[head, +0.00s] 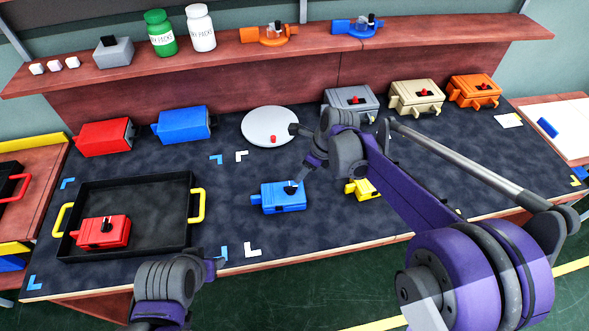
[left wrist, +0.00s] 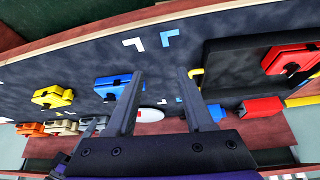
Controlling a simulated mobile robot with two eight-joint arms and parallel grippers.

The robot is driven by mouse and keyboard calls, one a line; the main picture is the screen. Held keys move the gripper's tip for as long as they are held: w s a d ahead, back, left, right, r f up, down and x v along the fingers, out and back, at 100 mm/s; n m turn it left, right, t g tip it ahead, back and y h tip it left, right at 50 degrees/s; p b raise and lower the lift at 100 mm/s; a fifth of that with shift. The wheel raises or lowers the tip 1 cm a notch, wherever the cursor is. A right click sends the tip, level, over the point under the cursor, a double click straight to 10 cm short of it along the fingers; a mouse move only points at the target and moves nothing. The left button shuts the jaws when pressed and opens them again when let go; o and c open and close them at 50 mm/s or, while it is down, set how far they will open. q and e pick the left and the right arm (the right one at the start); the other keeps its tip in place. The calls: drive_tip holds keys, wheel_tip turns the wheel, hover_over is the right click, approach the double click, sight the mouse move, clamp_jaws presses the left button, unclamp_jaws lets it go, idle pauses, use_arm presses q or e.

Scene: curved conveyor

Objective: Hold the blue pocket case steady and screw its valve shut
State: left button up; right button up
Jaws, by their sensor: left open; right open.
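The blue pocket case (head: 283,199) lies on the dark mat in the middle of the table, with a dark valve (head: 291,188) on its top. My right gripper (head: 303,177) is open, just above and behind the valve; I cannot tell whether it touches. My left gripper (head: 217,265) is open and empty near the table's front edge, left of and nearer than the case. In the left wrist view, the blue case (left wrist: 112,86) shows partly behind one of the open fingers.
A black tray (head: 150,187) with yellow handles holds a red case (head: 103,231). A yellow case (head: 362,189) lies right of the blue one, partly behind my right arm. A white plate (head: 268,127) with a red knob lies behind. Several cases line the back. Mat before the blue case is clear.

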use_arm(q)
drive_tip(key=n+g, duration=0.5)
drive_tip(key=n, duration=1.4)
hover_over(255, 197)
wheel_tip(255, 197, down, 6)
drive_tip(key=shift+r, duration=0.15)
drive_tip(key=shift+f, duration=0.4)
wheel_tip(255, 197, down, 10)
drive_tip(key=shift+r, duration=0.1)
clamp_jaws()
